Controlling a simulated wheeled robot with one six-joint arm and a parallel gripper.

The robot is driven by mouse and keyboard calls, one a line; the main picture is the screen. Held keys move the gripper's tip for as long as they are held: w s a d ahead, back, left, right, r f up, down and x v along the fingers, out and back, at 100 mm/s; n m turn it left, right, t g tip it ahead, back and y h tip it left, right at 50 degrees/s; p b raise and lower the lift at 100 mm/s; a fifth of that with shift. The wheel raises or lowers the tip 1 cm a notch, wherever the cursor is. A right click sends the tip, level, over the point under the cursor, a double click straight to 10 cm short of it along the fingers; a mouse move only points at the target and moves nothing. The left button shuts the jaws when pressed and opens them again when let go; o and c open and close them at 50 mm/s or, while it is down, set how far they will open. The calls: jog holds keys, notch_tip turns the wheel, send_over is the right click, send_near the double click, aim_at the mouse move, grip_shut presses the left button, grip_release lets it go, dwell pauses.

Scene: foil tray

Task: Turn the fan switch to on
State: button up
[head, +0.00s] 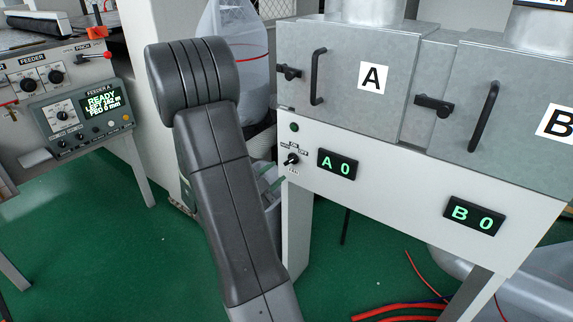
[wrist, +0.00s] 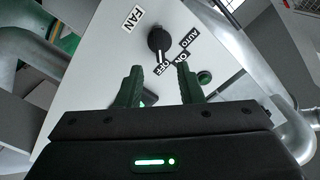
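In the head view the small switch (head: 291,160) sits on the white panel left of the A 0 display. My gripper (wrist: 160,67) is open and empty. Its two dark green fingers are apart, and the knob shows beyond their tips, roughly between them. Contact with the knob is not visible. My arm hides much of the gripper in the head view.
A round green lamp (wrist: 204,77) is near the right finger. Displays A 0 (head: 337,164) and B 0 (head: 474,215) are on the panel, below grey boxes with black handles (head: 318,77). A feeder console (head: 81,118) stands at left. Silver pipework (wrist: 230,42) edges the wrist view.

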aim_at(290, 161)
jog(key=x, duration=0.6)
jog(key=shift+w+d, duration=0.15)
jog(key=shift+w, duration=0.05)
grip_shut()
